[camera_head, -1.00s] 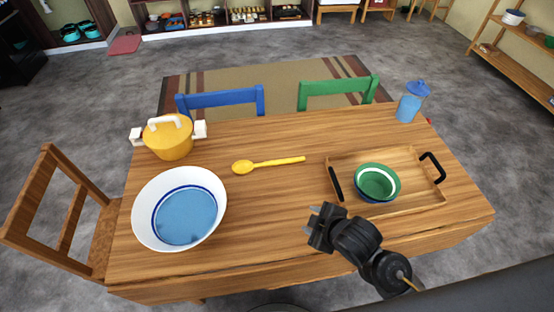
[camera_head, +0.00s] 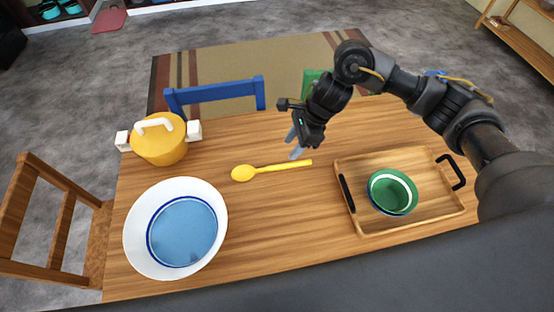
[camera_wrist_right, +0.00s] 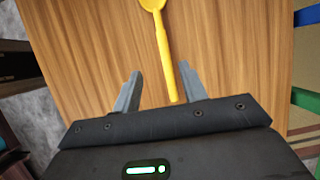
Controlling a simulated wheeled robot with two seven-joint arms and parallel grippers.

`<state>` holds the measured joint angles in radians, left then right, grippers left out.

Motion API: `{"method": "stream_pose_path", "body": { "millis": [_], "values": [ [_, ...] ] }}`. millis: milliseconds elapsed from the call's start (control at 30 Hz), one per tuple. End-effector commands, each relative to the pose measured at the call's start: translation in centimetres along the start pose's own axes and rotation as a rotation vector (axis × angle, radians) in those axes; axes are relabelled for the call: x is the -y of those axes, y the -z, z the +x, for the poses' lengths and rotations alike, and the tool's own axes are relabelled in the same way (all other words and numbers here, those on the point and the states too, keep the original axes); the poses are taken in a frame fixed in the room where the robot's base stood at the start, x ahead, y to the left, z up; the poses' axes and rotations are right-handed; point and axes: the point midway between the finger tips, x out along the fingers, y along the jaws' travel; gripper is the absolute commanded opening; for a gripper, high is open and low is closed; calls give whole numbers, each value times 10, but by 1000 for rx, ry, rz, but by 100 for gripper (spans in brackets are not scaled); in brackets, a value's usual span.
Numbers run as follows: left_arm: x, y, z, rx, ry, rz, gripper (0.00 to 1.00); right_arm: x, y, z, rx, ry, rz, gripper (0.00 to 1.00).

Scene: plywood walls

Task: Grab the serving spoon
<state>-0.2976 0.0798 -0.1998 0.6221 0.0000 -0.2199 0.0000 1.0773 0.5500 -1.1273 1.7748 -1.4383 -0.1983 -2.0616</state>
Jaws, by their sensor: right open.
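The yellow serving spoon (camera_head: 272,170) lies flat on the wooden table (camera_head: 270,225), its bowl to the left and its handle to the right. My right gripper (camera_head: 294,145) is above the table by the handle's right end, with its fingers pointing down. In the right wrist view the spoon (camera_wrist_right: 162,48) runs away from me, and its handle end shows between the two open fingers (camera_wrist_right: 158,92). The gripper is empty. My left gripper is not in view.
A large white and blue bowl (camera_head: 133,236) and a yellow pot (camera_head: 160,147) stand on the left. A wooden tray (camera_head: 432,208) holding a green bowl (camera_head: 392,191) is on the right. A blue chair (camera_head: 215,94) stands behind the table.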

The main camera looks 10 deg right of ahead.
Motion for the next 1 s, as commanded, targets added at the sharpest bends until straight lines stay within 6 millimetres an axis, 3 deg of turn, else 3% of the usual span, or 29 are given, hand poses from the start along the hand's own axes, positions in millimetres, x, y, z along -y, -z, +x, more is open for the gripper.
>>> {"method": "stream_pose_path", "body": {
  "millis": [167, 500, 800, 1000],
  "values": [
    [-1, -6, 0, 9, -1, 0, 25, -1, 10, -3, -17, -6, -10, 43],
    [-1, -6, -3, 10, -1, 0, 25, -1, 12, 43, -15, -6, -4, 43],
    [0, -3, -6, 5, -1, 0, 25, 0, 10, 55, -15, -5, -5, 43],
    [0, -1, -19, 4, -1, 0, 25, 5, 12, 81, -16, -7, -3, 43]
  ]
}}
